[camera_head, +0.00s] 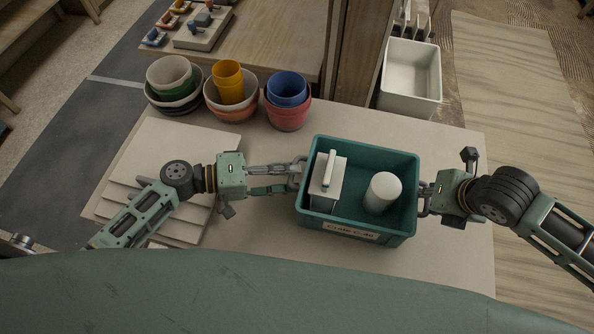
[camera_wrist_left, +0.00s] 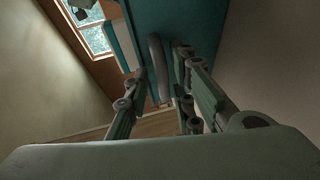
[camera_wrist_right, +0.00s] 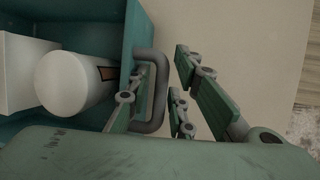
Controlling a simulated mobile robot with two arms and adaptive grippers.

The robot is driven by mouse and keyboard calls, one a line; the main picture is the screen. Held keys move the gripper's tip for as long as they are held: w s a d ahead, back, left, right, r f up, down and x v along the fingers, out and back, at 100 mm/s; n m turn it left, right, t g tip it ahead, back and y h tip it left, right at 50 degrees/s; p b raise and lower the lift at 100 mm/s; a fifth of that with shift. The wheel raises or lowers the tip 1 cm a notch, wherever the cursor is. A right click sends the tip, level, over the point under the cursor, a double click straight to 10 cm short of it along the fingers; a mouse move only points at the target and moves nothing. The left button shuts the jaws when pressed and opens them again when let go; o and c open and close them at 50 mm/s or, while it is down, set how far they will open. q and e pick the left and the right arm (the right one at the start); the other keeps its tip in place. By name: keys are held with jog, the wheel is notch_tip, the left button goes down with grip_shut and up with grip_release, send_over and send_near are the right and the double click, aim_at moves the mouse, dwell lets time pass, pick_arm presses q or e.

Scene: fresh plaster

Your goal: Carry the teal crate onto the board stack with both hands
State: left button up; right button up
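The teal crate (camera_head: 402,163) stands upright on the table, with a labelled front and grey handles on its left and right ends. Inside are a white cylinder (camera_head: 382,192) and a pale block-like item with a handle (camera_head: 326,175). My left gripper (camera_head: 297,172) is at the left handle (camera_wrist_left: 156,70); its fingers stand open on either side of it. My right gripper (camera_head: 427,198) is at the right handle (camera_wrist_right: 162,95), one finger inside the loop and the other outside, with a visible gap. The board stack (camera_head: 180,145), pale and stepped, lies on the left, partly hidden by my left arm.
Stacked bowls and cups, including green (camera_head: 172,78), yellow (camera_head: 229,82) and blue (camera_head: 287,90) ones, line the table's back edge. A white bin (camera_head: 411,78) stands beyond the table at the back right. The table (camera_head: 262,150) is bare between stack and crate, apart from my left arm.

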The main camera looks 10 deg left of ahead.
dwell(0.3)
pick_arm(q)
jog(key=shift+s+a, duration=0.15)
jog(key=shift+a, duration=0.4)
pick_arm(e)
jog(key=shift+r, duration=0.15)
pick_arm(q)
jog(key=v, duration=0.7)
jog(key=shift+d, duration=0.1)
pick_arm(e)
jog(key=v, duration=1.1)
jog(key=shift+s+d+r, duration=0.1)
jog(key=shift+s+r, duration=0.15)
jog(key=shift+r, duration=0.05)
